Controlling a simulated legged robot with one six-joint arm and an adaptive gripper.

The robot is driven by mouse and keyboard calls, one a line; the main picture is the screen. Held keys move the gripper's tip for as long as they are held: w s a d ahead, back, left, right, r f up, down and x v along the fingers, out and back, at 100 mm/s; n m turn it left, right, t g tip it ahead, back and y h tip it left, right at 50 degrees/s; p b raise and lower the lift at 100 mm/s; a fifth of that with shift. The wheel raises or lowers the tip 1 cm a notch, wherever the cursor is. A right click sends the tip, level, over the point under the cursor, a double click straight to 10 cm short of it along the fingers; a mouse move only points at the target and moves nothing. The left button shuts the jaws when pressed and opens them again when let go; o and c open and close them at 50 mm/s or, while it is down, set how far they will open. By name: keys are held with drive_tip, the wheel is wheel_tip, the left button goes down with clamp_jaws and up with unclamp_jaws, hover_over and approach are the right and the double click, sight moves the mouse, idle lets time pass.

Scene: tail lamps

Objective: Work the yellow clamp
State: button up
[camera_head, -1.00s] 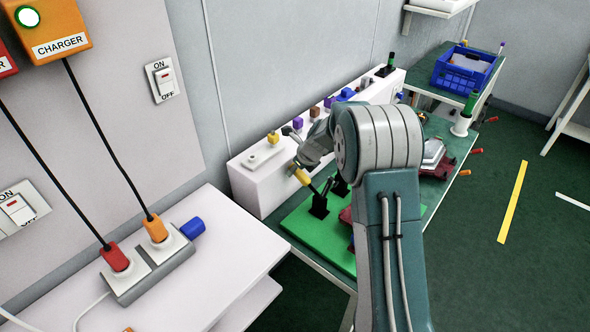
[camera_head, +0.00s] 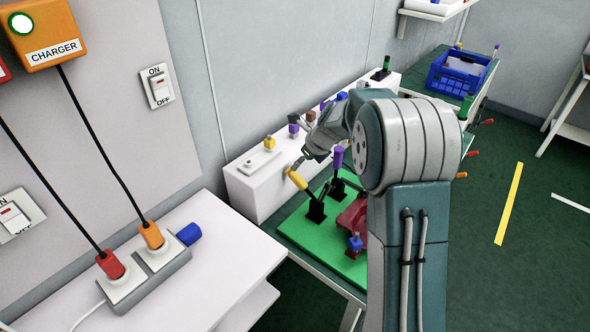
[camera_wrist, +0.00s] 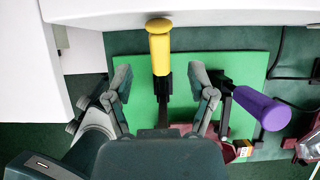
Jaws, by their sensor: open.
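The yellow clamp has a yellow handle (camera_head: 297,179) on a dark lever, tilted up toward the white box from a black base (camera_head: 316,211) on a green board (camera_head: 296,232). In the wrist view the yellow handle (camera_wrist: 160,50) points away from me at top centre. My gripper (camera_wrist: 160,82) is open, with one finger on each side of the clamp's lever and visible gaps on both sides. Whether the fingers are level with the handle in height I cannot tell. In the head view my gripper (camera_head: 305,160) is close to the handle, partly hidden by my arm.
A purple-handled clamp (camera_head: 338,158) stands just right of the yellow one; its handle (camera_wrist: 262,108) is near my right finger. A blue-handled clamp (camera_head: 355,243) and red fixture (camera_head: 347,217) share the board. A white box (camera_head: 246,190) with coloured knobs stands behind.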

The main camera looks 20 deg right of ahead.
drive_tip(key=shift+v, duration=1.7)
drive_tip(key=s+a+r+n+h, duration=0.1)
drive_tip(key=s+a+r+n, duration=0.1)
drive_tip(key=s+r+n, duration=0.6)
drive_tip(key=s+a+r+n, duration=0.3)
drive_tip(key=s+n, duration=0.4)
drive_tip(key=s, duration=0.2)
drive_tip(key=s+n+t+h, duration=0.1)
drive_tip(key=s+n+h, duration=0.1)
drive_tip(key=s+n, duration=1.1)
drive_tip(key=s, duration=0.5)
drive_tip(key=shift+n, duration=0.4)
drive_tip(key=shift+a, duration=0.15)
